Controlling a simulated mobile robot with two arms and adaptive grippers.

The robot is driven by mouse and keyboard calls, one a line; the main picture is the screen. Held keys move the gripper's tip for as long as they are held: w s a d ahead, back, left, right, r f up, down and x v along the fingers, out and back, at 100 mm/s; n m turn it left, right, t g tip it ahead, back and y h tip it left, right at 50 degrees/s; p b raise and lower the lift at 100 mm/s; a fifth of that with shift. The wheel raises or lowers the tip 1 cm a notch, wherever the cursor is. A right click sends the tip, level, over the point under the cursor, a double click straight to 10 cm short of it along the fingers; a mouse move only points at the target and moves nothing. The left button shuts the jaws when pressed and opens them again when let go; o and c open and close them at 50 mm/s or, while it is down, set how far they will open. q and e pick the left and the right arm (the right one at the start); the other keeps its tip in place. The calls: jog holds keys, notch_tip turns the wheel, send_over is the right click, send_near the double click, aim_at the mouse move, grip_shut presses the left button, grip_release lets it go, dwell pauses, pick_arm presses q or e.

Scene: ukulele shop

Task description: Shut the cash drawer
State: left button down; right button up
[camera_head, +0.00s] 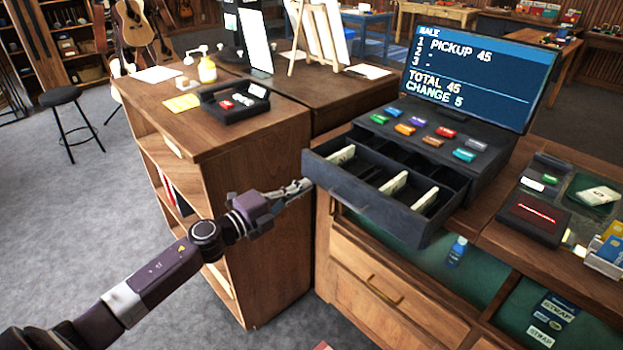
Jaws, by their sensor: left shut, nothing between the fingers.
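The black cash drawer (369,197) stands pulled out from under the register (433,137) on the wooden counter. Its compartments show, and a few hold banknotes (393,185). The register's screen (480,78) reads "SALE, PICKUP 45, TOTAL 45, CHANGE 5". My left gripper (304,185) is shut and empty, just left of the drawer's front left corner. Its tips look close to the drawer front, but I cannot tell whether they touch it. My right gripper is not in view.
A wooden shelf unit (250,135) with a black tray (234,110) on top stands left of the counter. Grey floor (60,215) is open at left.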

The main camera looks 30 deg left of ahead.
aim_at(320, 177)
pick_arm(q)
jog(key=shift+p+x, duration=0.3)
jog(key=shift+x, duration=1.45)
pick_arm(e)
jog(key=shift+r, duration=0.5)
